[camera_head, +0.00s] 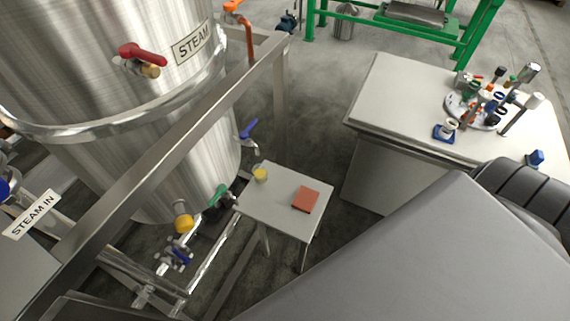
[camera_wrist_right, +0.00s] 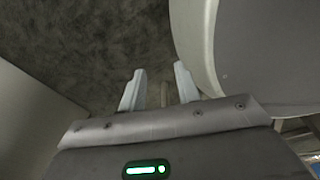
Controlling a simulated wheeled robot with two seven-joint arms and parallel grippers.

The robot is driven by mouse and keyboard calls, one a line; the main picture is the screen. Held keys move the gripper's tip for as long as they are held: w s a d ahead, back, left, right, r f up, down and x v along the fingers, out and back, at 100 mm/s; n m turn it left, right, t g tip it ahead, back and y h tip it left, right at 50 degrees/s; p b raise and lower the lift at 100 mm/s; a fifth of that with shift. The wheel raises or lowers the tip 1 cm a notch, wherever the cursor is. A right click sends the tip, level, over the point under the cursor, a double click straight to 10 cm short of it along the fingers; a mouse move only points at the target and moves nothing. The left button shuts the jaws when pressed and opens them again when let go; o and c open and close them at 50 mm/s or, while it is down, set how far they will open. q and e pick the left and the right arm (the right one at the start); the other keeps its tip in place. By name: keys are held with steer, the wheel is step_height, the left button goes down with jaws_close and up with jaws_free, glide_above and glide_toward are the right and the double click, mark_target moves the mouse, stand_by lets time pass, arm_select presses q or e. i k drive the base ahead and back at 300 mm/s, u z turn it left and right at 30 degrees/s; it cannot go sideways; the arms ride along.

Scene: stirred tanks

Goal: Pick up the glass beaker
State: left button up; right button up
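A small beaker (camera_head: 260,175) with yellow contents stands upright on the small grey side table (camera_head: 283,222), near its back left corner. It looks like the glass beaker, though it is small in the head view. My right gripper (camera_wrist_right: 158,80) shows in the right wrist view with its two pale fingers apart and nothing between them. Dark floor lies beyond the fingers, and the beaker is not in that view. My left gripper is not in view.
A red-brown block (camera_head: 306,199) lies right of the beaker. A blue-handled tap (camera_head: 249,128) on the steel tank (camera_head: 130,110) is just behind the beaker. A metal rail (camera_head: 165,170) crosses at left. A white bench (camera_head: 400,105) with a tool carousel (camera_head: 478,112) stands at right.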

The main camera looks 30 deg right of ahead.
mark_target(261, 176)
steer(key=u, duration=1.4)
steer(key=k, duration=1.65)
steer(key=z, duration=2.05)
steer(key=i, duration=0.5)
steer(key=z, duration=0.15)
